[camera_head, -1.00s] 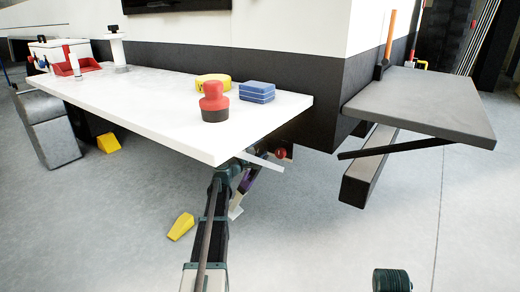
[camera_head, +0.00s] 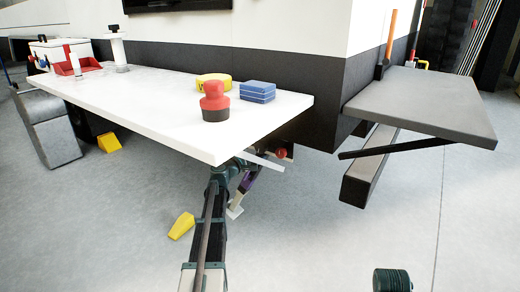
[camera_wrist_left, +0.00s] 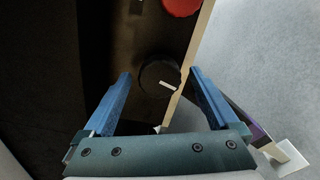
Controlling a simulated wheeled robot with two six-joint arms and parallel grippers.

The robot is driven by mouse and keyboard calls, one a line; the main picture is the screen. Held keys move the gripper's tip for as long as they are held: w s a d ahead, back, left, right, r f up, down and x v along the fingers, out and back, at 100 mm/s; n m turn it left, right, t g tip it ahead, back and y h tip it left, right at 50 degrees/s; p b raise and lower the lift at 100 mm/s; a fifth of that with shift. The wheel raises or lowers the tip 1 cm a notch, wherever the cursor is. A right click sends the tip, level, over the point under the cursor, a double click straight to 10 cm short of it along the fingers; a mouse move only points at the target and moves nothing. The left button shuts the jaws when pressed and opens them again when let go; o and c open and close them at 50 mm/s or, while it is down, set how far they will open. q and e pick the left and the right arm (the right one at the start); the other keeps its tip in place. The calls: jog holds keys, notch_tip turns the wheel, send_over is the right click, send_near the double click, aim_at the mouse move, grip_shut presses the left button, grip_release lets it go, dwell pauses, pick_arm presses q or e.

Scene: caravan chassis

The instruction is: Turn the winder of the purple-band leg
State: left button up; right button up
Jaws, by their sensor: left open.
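The leg with the purple band (camera_head: 248,181) slants down under the white worktop's near corner to a pale foot (camera_head: 236,212). In the left wrist view the purple band (camera_wrist_left: 259,136) and white foot (camera_wrist_left: 291,158) are at lower right, outside the fingers. My left gripper (camera_wrist_left: 161,73) is open with blue fingers. Between and just beyond its fingertips is a dark round part (camera_wrist_left: 152,74) with a small pale bar, perhaps the winder; contact cannot be told. In the head view my left wrist hides much of this area.
The white worktop (camera_head: 150,110) overhangs my left wrist. It carries a red-black stamp-like piece (camera_head: 214,102), blue blocks (camera_head: 257,91) and a yellow disc (camera_head: 213,79). A red knob (camera_wrist_left: 181,6) lies beyond the fingers.

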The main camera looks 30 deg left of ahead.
pick_arm(q)
jog(key=s+a, duration=0.1)
jog(key=s, duration=1.1)
jog(key=shift+s, duration=0.15)
